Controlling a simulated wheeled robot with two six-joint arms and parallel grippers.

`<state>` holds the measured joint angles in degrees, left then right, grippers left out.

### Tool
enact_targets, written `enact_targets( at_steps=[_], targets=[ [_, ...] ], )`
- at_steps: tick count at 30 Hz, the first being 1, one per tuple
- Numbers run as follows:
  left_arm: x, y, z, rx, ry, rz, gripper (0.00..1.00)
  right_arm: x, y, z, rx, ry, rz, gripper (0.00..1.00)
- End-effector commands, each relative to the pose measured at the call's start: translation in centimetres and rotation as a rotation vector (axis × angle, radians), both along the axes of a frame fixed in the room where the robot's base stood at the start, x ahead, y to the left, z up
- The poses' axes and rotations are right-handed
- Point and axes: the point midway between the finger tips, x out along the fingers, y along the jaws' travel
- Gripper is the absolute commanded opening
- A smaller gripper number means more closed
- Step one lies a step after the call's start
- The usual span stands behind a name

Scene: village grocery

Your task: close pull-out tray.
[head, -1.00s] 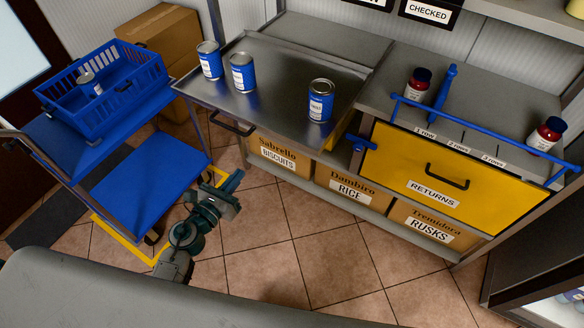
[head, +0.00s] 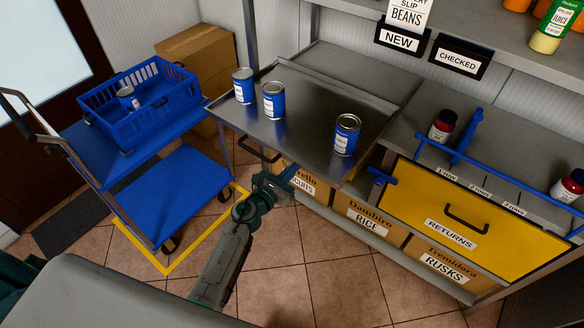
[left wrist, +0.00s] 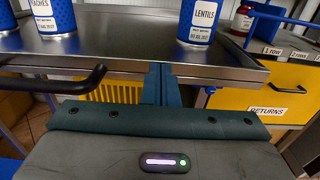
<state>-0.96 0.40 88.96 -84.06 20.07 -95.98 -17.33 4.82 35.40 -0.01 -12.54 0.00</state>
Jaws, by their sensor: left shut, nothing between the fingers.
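The pull-out tray (head: 309,134) is a grey metal tray, standing out from the counter towards me. Three blue cans stand upright on it: two at the left (head: 243,86) (head: 273,101) and one at the right (head: 346,135). Its black handle (head: 258,151) is on the front edge; it also shows at the left in the left wrist view (left wrist: 62,84). My left gripper (head: 289,176) is shut and empty, right of the handle and close to the front edge. In the left wrist view its blue fingers (left wrist: 161,84) point at that edge; I cannot tell whether they touch. My right gripper is out of view.
A blue trolley (head: 185,180) with a blue crate (head: 152,118) stands left. Right of the tray are a yellow RETURNS drawer (head: 462,216), a blue rail (head: 500,172) and jars (head: 442,126). Boxes (head: 366,216) fill the shelf below. Tiled floor in front is clear.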

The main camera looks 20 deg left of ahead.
Motion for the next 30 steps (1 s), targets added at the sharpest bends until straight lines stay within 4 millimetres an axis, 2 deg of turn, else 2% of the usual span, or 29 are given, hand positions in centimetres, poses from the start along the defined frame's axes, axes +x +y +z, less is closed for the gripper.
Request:
enact_targets(
  at_steps=[17,23,30],
  targets=[
    [0.9,-0.3,0.0,-0.001,-0.001,0.0,0.0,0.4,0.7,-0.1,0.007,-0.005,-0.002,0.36],
    [3.4,-1.3,-0.1,-0.004,-0.002,0.0,0.0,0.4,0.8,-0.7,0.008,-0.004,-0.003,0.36],
    [8.0,-2.9,-0.1,-0.003,-0.003,0.0,0.0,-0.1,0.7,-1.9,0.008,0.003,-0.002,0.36]
  ],
)
